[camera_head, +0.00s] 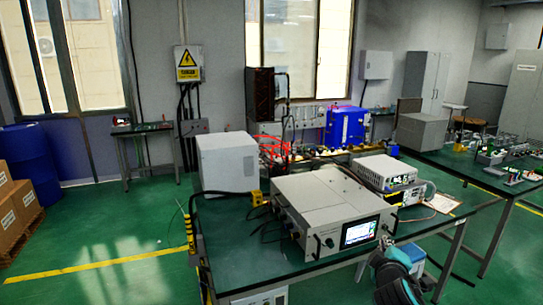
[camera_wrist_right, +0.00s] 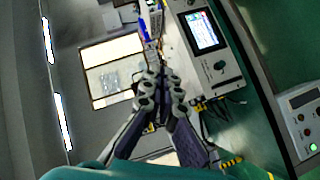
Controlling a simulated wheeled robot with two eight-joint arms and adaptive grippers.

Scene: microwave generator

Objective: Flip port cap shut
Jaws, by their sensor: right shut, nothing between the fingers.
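The microwave generator (camera_head: 325,205) is a light grey box on the green workbench, with a lit screen (camera_head: 360,232) on its front panel. In the right wrist view its front panel (camera_wrist_right: 222,66) runs along the upper right, with the screen and a dark knob. I cannot make out the port cap for certain in either view. My right gripper (camera_head: 384,243) is just in front of the panel's right end in the head view. In the right wrist view the gripper (camera_wrist_right: 161,84) has its fingers together and empty. My left gripper is not in view.
A smaller instrument (camera_head: 385,172) stands behind the generator's right side. A white box (camera_head: 227,161) stands at the back left of the workbench (camera_head: 225,255), with cables nearby. The bench's front left is bare. A clipboard (camera_head: 443,203) lies to the right.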

